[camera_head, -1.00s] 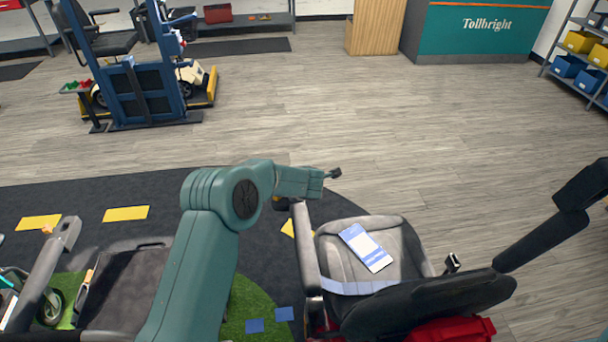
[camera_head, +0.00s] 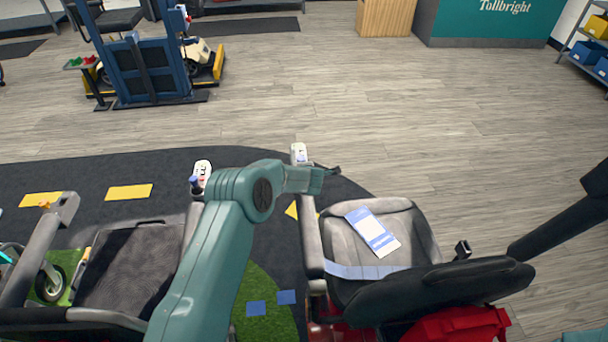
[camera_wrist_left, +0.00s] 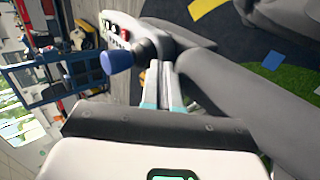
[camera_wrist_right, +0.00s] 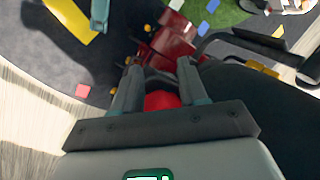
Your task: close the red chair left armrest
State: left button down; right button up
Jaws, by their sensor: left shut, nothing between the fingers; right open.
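The red chair (camera_head: 455,322) stands at the lower right of the head view, with a grey seat (camera_head: 345,255) and a dark backrest towards me. Its left armrest (camera_head: 310,237) runs forward along the seat's left side, with a white control panel (camera_head: 299,152) at its far end. I cannot tell its exact angle. My left gripper (camera_head: 332,170) is shut and empty beside that far end. In the left wrist view the shut fingers (camera_wrist_left: 165,70) lie close to the armrest (camera_wrist_left: 255,105) and a blue joystick knob (camera_wrist_left: 117,60). My right gripper (camera_wrist_right: 155,75) is open, with red parts beyond it.
A blue and white leaflet (camera_head: 372,233) lies on the seat. Another chair (camera_head: 130,265) stands at the left, its control panel (camera_head: 202,172) close to my left arm. A blue lift stand (camera_head: 152,75) is at the back left. The wooden floor ahead is clear.

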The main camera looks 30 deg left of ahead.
pick_arm(q)
jog(key=shift+s+f, duration=0.1)
jog(key=shift+f, duration=0.35)
pick_arm(e)
jog(key=shift+s+f, duration=0.15)
jog(key=shift+f, duration=0.1)
jog(key=shift+r, duration=0.1)
